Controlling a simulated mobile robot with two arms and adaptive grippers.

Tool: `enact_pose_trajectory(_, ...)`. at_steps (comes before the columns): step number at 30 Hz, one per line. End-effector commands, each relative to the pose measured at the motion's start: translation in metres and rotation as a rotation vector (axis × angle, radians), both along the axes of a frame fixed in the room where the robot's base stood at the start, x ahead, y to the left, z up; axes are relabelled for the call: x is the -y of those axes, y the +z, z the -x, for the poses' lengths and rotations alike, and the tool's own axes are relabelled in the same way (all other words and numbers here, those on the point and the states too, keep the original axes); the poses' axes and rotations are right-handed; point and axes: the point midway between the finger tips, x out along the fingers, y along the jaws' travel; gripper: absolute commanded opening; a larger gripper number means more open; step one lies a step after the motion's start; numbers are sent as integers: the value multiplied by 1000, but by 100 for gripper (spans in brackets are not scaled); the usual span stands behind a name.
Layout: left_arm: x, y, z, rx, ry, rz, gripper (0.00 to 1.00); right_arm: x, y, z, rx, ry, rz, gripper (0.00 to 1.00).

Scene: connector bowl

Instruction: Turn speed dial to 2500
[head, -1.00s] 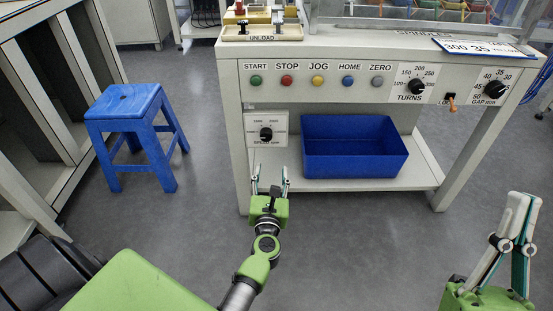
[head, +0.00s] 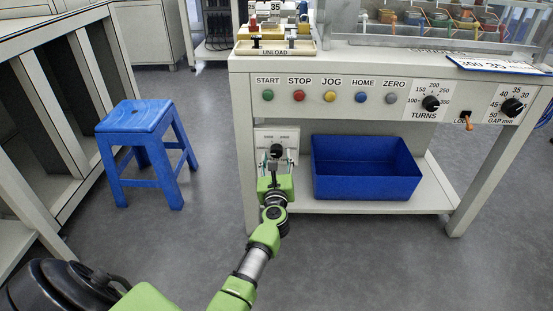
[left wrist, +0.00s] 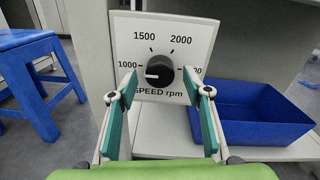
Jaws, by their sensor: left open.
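The speed dial (left wrist: 158,68) is a black round knob on a white panel (left wrist: 190,30) labelled SPEED rpm. Its white mark points left and slightly down, near the 1000 label. The 1500 and 2000 labels show above, and the label at the right is partly hidden by a finger. In the head view the dial (head: 277,150) is on the bench front, partly behind my gripper. My left gripper (head: 276,163) is open in front of it. In the left wrist view its teal-padded fingers (left wrist: 159,76) appear on either side of the knob, without clear contact.
A blue bin (head: 366,175) stands on the bench's lower shelf, right of the dial. A blue stool (head: 140,118) stands at the left. Above the dial is a row of coloured buttons (head: 330,96), with the turns knob (head: 431,103) and gap knob (head: 512,107) farther right.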

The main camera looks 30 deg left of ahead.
Motion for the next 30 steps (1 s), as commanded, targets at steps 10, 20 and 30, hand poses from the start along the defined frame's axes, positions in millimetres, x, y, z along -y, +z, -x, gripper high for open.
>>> enact_pose_trajectory(10, -7, 0, -11, -1, 0, -1, 45, 0, -3, 0, -2, 0, 1, 0)
enact_pose_trajectory(20, -7, 0, -10, -1, 0, -1, 7, 0, -3, 0, -2, 0, 1, 0)
enact_pose_trajectory(30, -7, 0, -10, -27, 1, -41, 7, 0, -1, -1, -2, 0, 1, 0)
